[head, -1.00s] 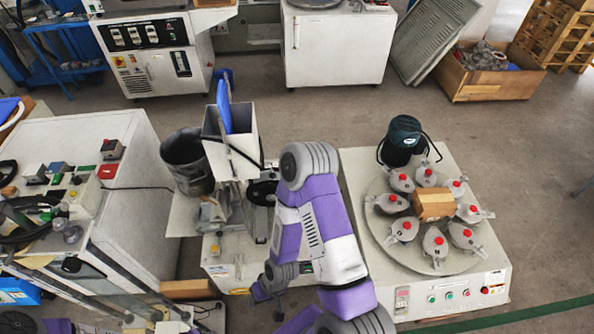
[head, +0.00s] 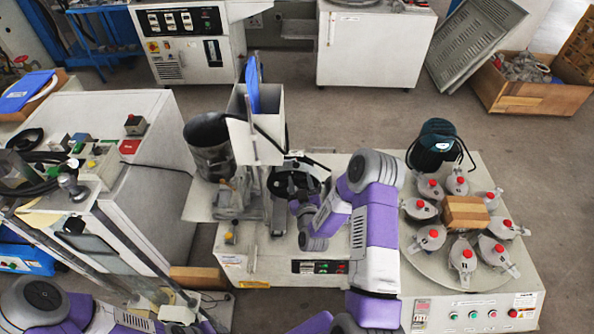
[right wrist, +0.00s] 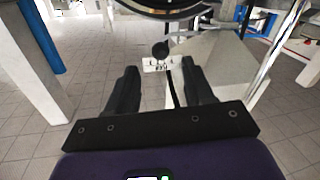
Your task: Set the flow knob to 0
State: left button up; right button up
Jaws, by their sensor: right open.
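In the right wrist view a round black knob (right wrist: 160,49) stands in front of a small white plate (right wrist: 162,64) with dark marks too small to read. I take it for the flow knob; its setting cannot be read. My right gripper (right wrist: 160,78) is open and empty, its two dark fingers on either side of the knob's line, apart from it. In the head view my right arm reaches over the middle machine (head: 228,262), by a black wheel (head: 291,184). The knob cannot be made out there. My left arm shows at the bottom left; its gripper is not visible.
A grey bin (head: 210,147) and an upright metal hopper (head: 262,138) stand left of my right arm. To the right is a round plate (head: 433,265) with several red-topped grey fixtures. A white cabinet (head: 150,200) stands at the left.

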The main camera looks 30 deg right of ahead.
jog(key=b+x, duration=0.1)
jog(key=x, duration=0.4)
jog(key=shift+w+d, duration=0.1)
jog(key=shift+w, duration=0.3)
grip_shut()
